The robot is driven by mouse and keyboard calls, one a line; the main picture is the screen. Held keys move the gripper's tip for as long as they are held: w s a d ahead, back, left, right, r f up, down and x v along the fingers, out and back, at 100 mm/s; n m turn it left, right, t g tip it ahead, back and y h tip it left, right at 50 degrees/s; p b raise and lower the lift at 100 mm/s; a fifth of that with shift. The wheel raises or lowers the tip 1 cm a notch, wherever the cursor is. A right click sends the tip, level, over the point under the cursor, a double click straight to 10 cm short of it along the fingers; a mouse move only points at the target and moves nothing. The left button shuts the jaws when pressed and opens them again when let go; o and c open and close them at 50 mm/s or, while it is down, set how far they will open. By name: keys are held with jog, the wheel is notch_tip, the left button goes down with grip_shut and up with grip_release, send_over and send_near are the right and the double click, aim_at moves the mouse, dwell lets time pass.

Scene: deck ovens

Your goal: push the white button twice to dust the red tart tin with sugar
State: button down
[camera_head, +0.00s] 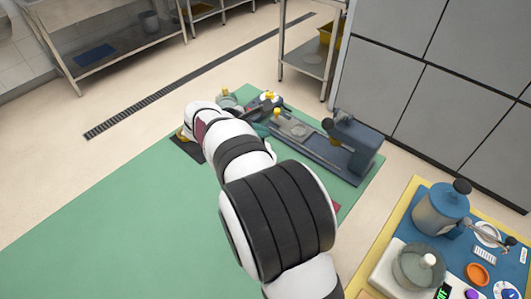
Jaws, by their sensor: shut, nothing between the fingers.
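My white and black arm reaches from the bottom across the green surface, and its far end covers part of the work area. My gripper's fingers are hidden behind the arm. I cannot make out the white button.
Small yellow-topped items (276,113) stand near the base's left end. The green surface (110,235) is clear at left.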

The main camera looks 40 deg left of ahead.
dwell(0.5)
notch_tip(320, 180, up, 4)
jog(key=shift+f, duration=0.1)
jog(key=shift+f, duration=4.4)
jog(key=shift+f, duration=0.1)
jog(key=shift+f, duration=0.3)
